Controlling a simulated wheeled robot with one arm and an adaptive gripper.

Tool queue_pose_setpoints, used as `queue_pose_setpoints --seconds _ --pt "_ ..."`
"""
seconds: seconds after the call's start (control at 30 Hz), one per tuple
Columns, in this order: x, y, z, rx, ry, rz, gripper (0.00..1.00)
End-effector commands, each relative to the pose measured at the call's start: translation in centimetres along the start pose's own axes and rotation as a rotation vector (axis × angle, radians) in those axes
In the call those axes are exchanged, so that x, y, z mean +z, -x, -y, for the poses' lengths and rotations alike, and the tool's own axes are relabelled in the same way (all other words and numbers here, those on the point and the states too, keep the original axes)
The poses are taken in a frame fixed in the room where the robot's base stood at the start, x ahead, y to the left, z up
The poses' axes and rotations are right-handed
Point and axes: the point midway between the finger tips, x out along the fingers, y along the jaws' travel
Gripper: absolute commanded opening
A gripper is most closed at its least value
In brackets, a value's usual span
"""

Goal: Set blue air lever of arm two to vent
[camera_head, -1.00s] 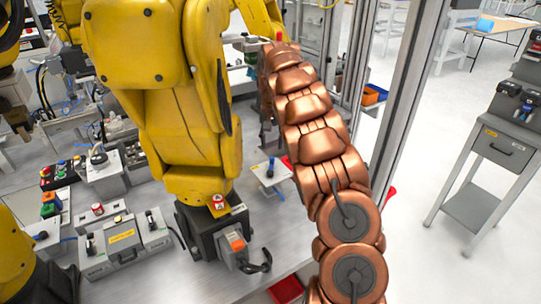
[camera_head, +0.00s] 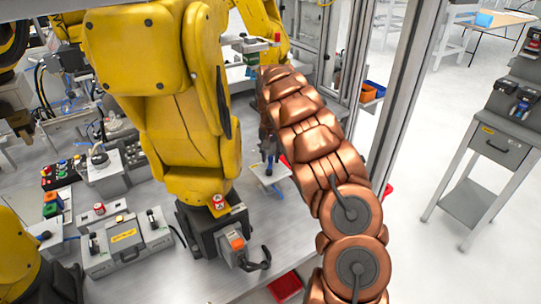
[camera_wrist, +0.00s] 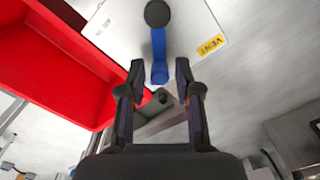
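The blue lever (camera_wrist: 159,55) shows in the wrist view on a pale plate (camera_wrist: 199,18), with a round black knob or pivot at its top end. A yellow VENT label (camera_wrist: 211,45) is on the plate to the right of the lever. My gripper (camera_wrist: 160,70) is open, with one dark finger on each side of the lever's lower blue end and small gaps visible. In the head view my gripper (camera_head: 268,148) is just above the small plate (camera_head: 266,178) beside the yellow arm, and it largely hides the lever.
A red tray (camera_wrist: 60,65) lies left of the plate in the wrist view. The large yellow arm (camera_head: 185,120) stands close to the left of my arm in the head view. A frame post (camera_head: 412,100) is to the right. A grey control box (camera_head: 123,240) sits at lower left.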

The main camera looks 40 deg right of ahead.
Motion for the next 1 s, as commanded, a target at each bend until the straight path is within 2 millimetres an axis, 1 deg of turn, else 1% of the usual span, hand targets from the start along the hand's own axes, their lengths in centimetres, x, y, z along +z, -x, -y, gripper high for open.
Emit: queue_pose_setpoints --seconds 0.03,0.23,0.27,0.3,0.67,0.87,1.0 --pt "0.0 0.0 0.0 0.0 0.0 0.0 0.25" --pt "0.0 0.0 0.0 0.0 0.0 0.0 0.04" --pt "0.0 0.0 0.0 0.0 0.0 0.0 0.01" --pt "0.0 0.0 0.0 0.0 0.0 0.0 0.0" --pt "0.0 -0.1 0.2 -0.002 0.022 -0.001 0.0" --pt "0.0 -0.4 0.8 -0.002 0.112 -0.004 0.0" --pt "0.1 -0.6 1.3 -0.002 0.214 -0.003 0.0"
